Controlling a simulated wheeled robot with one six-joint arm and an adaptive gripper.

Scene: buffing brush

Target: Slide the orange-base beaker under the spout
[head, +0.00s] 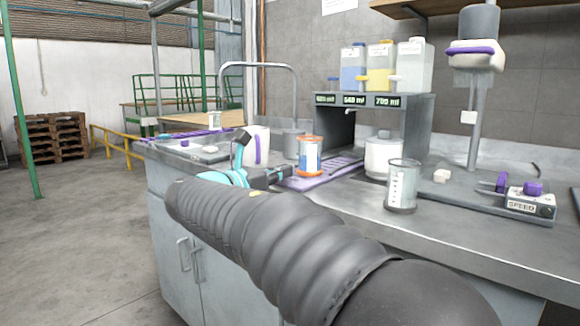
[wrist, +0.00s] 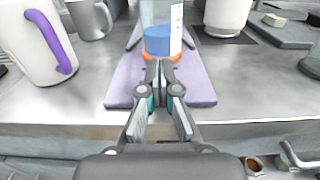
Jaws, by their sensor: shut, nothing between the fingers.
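The orange-base beaker (head: 310,157) stands upright on the purple mat (head: 297,184), with blue content and a white label. In the wrist view the beaker (wrist: 158,38) is straight ahead of my gripper (wrist: 160,64), its orange base at the fingertips. My gripper is shut and empty, its tips close to or touching the base; I cannot tell which. In the head view my gripper (head: 287,172) comes in from the left, low beside the beaker. The spout (head: 349,111) is on the grey dispenser (head: 375,110), behind and to the right of the beaker.
A white mug with a purple handle (head: 256,145) stands left of the beaker. A white jar (head: 384,158) and a clear glass beaker (head: 402,186) stand to the right. The purple mat (wrist: 196,85) has bare room at its front. A stirrer stand (head: 474,130) is at the far right.

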